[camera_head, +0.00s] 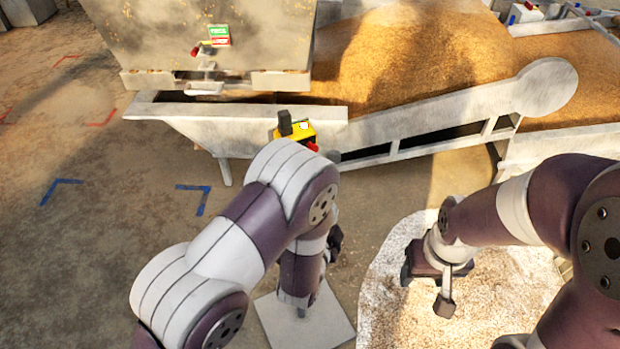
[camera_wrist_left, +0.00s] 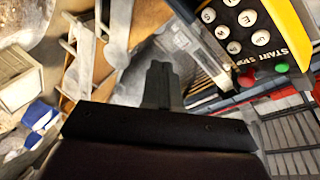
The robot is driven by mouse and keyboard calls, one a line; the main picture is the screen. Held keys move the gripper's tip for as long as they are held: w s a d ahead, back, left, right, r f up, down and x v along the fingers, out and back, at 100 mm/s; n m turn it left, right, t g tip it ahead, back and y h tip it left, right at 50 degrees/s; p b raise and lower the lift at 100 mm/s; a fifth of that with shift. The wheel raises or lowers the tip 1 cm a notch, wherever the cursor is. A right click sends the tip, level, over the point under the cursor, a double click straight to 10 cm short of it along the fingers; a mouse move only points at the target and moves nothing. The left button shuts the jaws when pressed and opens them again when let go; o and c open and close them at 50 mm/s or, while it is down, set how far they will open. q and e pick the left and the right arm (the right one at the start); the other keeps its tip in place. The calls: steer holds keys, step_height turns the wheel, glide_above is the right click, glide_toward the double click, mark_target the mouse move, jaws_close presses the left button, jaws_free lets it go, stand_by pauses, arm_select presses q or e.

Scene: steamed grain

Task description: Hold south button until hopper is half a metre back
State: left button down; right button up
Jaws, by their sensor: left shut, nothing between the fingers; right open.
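The hopper is the large weathered metal bin (camera_head: 190,35) at the top left of the head view, above a pale trough. The yellow control box (camera_head: 306,131) stands beside the trough, partly hidden by my left arm. In the left wrist view the box (camera_wrist_left: 294,22) shows several round white lettered buttons, a red one and a green one. My right gripper (camera_head: 443,290) is open and empty above pale grain.
A pale conveyor frame (camera_head: 440,118) slopes across the middle right, with brown grain (camera_head: 420,50) behind it. Blue corner marks (camera_head: 193,188) and red corner marks (camera_head: 103,118) lie on the floor at left. A pale square plate (camera_head: 330,325) lies below my left arm.

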arm_select(q)
steer(key=w+a, duration=0.3)
steer(key=w, duration=0.3)
steer(key=shift+w+a, duration=0.25)
steer(key=shift+a, duration=0.1)
stand_by(1.7)
steer(key=shift+w+a+b, duration=0.2)
steer(key=shift+w+b, duration=0.15)
